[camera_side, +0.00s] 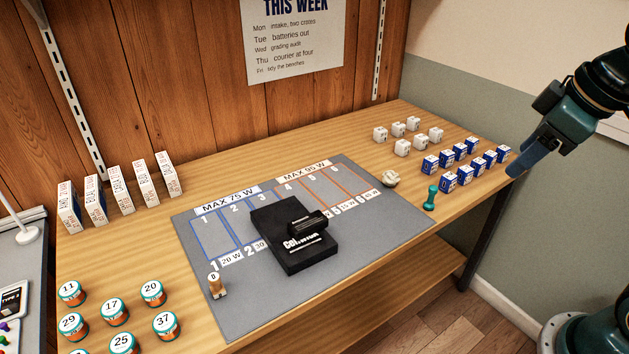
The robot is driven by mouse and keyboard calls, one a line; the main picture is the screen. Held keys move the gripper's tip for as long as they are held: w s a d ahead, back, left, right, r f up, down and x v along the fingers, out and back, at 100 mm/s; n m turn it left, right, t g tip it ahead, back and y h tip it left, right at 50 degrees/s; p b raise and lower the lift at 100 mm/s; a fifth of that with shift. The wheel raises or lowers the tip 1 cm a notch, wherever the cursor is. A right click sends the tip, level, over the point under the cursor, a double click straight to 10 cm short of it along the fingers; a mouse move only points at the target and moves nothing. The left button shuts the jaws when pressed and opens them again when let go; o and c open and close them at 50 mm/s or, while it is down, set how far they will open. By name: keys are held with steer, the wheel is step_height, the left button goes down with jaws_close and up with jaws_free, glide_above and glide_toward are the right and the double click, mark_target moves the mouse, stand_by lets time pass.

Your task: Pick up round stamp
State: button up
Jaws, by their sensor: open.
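A teal stamp-like piece (430,197) with a knobbed handle stands upright at the right edge of the grey mat (240,315). A small wooden block stamp (217,286) with a letter on top stands at the mat's left side. I cannot tell for sure from their shapes which is the round stamp; the undersides are hidden. My gripper (516,166) is at the right, pointing down-left, open, near the blue-and-white boxes and apart from both stamps. Its fingers are partly hidden from this side.
A black pad (290,257) with a black block (308,225) on it lies mid-mat. A cream round object (390,179) sits near the teal piece. White cubes (402,148) and blue boxes (464,172) stand right. Numbered jars (115,312) and tall cartons (118,187) stand left.

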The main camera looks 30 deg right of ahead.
steer(key=w+d+n+g, duration=0.1)
steer(key=w+d+n, duration=0.25)
steer(key=w, duration=0.45)
steer(key=n+g, duration=0.4)
steer(key=n, duration=0.7)
glide_above(431, 196)
step_height(431, 196, down, 19)
steer(key=shift+w+d+f, duration=0.15)
steer(key=shift+d+f, duration=0.2)
steer(key=shift+f, duration=0.05)
steer(key=shift+f, duration=4.3)
steer(key=shift+f, duration=0.1)
steer(key=shift+f, duration=2.45)
